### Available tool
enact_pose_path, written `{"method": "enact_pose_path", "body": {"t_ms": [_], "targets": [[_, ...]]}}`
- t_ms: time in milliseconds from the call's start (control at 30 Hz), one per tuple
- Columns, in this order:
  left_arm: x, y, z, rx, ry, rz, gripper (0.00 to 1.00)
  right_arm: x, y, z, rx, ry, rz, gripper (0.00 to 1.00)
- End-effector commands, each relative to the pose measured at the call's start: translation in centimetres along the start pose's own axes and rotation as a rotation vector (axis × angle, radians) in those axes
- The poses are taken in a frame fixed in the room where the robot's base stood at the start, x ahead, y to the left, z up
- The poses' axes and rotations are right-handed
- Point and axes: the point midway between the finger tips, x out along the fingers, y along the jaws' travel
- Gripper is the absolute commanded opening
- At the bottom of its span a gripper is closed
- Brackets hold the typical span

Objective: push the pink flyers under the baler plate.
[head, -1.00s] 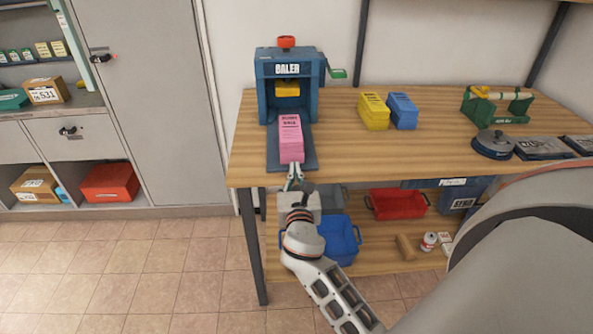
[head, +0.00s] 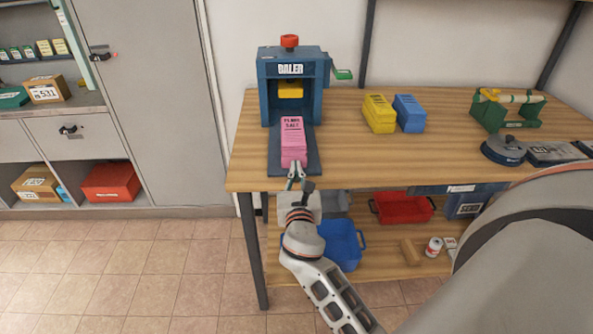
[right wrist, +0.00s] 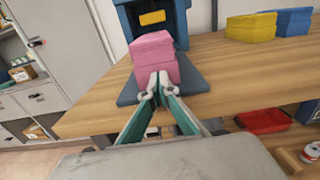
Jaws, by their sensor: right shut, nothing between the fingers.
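The pink flyers (head: 292,140) are a stacked block lying on the blue tray of the baler (head: 318,93), in front of its opening. In the right wrist view the pink flyers (right wrist: 153,58) stand straight ahead of my fingertips. The yellow baler plate (head: 290,90) is raised inside the frame, behind the flyers. My right gripper (head: 296,170) is shut and empty, with its tips at the near end of the stack; it also shows in the right wrist view (right wrist: 158,80). I cannot tell if the tips touch the stack. My left gripper is out of view.
A yellow block (head: 379,114) and a blue block (head: 409,113) stand right of the baler on the wooden table (head: 350,160). A green holder (head: 506,113) is farther right. Below are a red bin (head: 402,209) and a blue bin (head: 340,243).

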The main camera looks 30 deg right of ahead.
Motion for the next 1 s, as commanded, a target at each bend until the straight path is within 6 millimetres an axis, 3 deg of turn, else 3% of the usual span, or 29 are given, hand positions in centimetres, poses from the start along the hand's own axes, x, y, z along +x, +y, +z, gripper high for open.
{"method": "enact_pose_path", "body": {"t_ms": [133,400,667,1000], "targets": [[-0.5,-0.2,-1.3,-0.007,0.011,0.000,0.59,2.9,0.0,0.8,-0.001,-0.007,-0.001,0.00],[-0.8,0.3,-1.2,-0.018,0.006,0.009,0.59,6.7,-0.1,0.3,0.000,-0.003,-0.001,0.00],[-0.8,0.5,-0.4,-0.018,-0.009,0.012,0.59,6.9,-0.1,0.1,0.000,-0.001,-0.001,0.00],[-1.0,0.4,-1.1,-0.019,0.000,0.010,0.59,7.0,-0.3,0.2,-0.001,-0.001,-0.001,0.00]]}}
